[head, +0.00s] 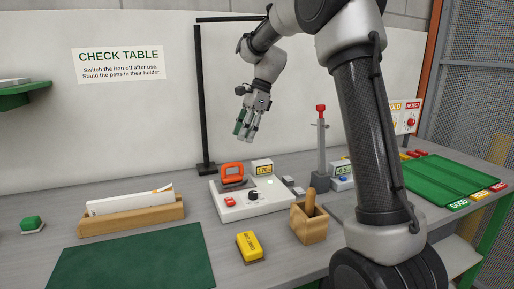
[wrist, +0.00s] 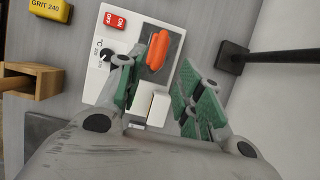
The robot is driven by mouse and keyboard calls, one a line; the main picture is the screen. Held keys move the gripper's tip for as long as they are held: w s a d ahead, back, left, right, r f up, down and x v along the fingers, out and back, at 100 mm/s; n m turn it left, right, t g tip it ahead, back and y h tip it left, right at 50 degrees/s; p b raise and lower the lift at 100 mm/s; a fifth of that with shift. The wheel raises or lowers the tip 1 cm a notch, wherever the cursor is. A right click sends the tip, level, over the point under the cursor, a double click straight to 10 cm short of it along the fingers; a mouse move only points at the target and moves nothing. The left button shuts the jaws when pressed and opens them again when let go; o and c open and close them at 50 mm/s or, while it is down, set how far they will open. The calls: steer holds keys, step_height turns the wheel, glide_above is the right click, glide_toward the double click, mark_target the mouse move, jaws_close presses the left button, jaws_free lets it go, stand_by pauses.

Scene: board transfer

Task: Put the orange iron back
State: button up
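The orange iron (head: 232,172) sits at the back left of a white station (head: 258,208), orange handle up with a darker part below it. In the wrist view, its orange handle (wrist: 158,50) shows beyond my fingertips; its underside is hidden. The station carries a red switch (head: 230,201), which reads ON in the wrist view (wrist: 115,21), and a black knob (head: 253,194). My gripper (head: 246,136) hangs above and behind the station, clear of the iron. In the wrist view, its green-padded fingers (wrist: 158,78) are apart with nothing between them.
A yellow grit block (head: 250,246) and a wooden holder (head: 309,222) stand in front of the station. A black post (head: 201,100) rises behind it. A wooden rack (head: 131,221) is left, a green mat (head: 135,262) front left, a green tray (head: 440,182) right.

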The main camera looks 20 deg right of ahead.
steer(key=s+d+r+n+t+h, duration=0.1)
steer(key=s+d+r+n, duration=0.25)
steer(key=s, duration=0.45)
steer(key=s+d+r+n+t+h, duration=0.15)
steer(key=s+n, duration=0.25)
steer(key=s, duration=0.4)
steer(key=s+d+f+n, duration=0.2)
steer(key=s+n, duration=0.1)
steer(key=s, duration=0.3)
steer(key=s+d+f+n+t+h, duration=0.1)
steer(key=s+d+n, duration=0.1)
steer(key=s+n, duration=0.2)
steer(key=s+d+f+n+t+h, duration=0.1)
steer(key=s+d+f+n, duration=0.1)
steer(key=s, duration=0.6)
steer(key=shift+f+n, duration=0.3)
steer(key=shift+n, duration=0.35)
